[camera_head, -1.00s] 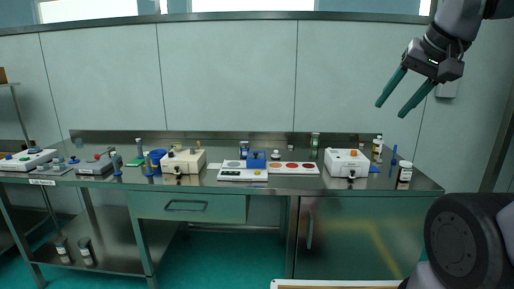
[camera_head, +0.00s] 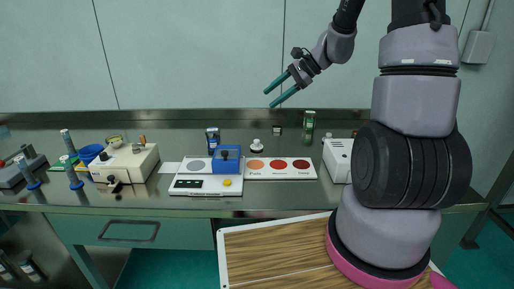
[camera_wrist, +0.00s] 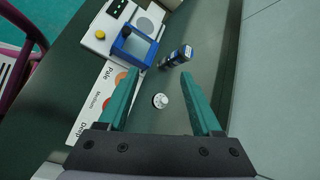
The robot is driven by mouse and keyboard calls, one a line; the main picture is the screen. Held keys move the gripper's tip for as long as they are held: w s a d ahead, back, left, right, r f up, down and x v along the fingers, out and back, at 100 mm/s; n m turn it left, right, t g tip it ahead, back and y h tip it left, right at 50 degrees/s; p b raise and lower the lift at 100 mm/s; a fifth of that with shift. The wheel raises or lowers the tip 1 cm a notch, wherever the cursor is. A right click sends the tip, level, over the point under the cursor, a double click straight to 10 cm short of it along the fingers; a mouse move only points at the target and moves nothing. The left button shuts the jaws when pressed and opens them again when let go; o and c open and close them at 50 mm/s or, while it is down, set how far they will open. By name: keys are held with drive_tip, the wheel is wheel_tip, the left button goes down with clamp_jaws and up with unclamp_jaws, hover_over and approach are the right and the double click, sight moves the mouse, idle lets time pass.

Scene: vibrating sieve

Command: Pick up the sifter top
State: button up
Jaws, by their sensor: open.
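I cannot tell for sure which thing is the sifter top. A small white round piece with a knob (camera_head: 257,145) stands on the bench behind the colour card; in the wrist view the white piece (camera_wrist: 160,101) shows between my fingers, lower down on the bench. My gripper (camera_head: 268,98) is open and empty, held in the air above the back of the bench and pointing left. The green fingers of my gripper (camera_wrist: 160,77) are spread wide in the wrist view, touching nothing.
A white device with a blue block (camera_head: 226,160) stands left of the colour card (camera_head: 281,168). A small blue-labelled bottle (camera_head: 213,139) is behind it. A cream machine (camera_head: 125,161) stands left, a white one (camera_head: 338,160) right, partly behind my arm. A green-capped container (camera_head: 309,125) stands at the back.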

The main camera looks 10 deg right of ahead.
drive_tip(key=w+d+f+m+t+y, duration=0.1)
drive_tip(key=w+d+f+m, duration=0.1)
drive_tip(key=w+f+m, duration=0.35)
drive_tip(key=m+t, duration=0.3)
drive_tip(key=m, duration=0.1)
approach(258, 140)
drive_tip(key=shift+m, duration=0.25)
drive_tip(key=x, duration=0.4)
drive_tip(key=shift+w+d+f, duration=0.1)
drive_tip(key=shift+w+f, duration=0.1)
drive_tip(key=shift+f, duration=0.25)
drive_tip(key=shift+a+r+x, duration=0.1)
drive_tip(key=shift+r+x, duration=0.05)
drive_tip(key=shift+x, duration=0.85)
drive_tip(key=shift+a+r+x, duration=0.1)
drive_tip(key=shift+x, duration=0.95)
drive_tip(key=shift+a+r+x, duration=0.1)
drive_tip(key=shift+r+x, duration=0.05)
drive_tip(key=shift+x, duration=0.85)
drive_tip(key=shift+s, duration=0.15)
clamp_jaws()
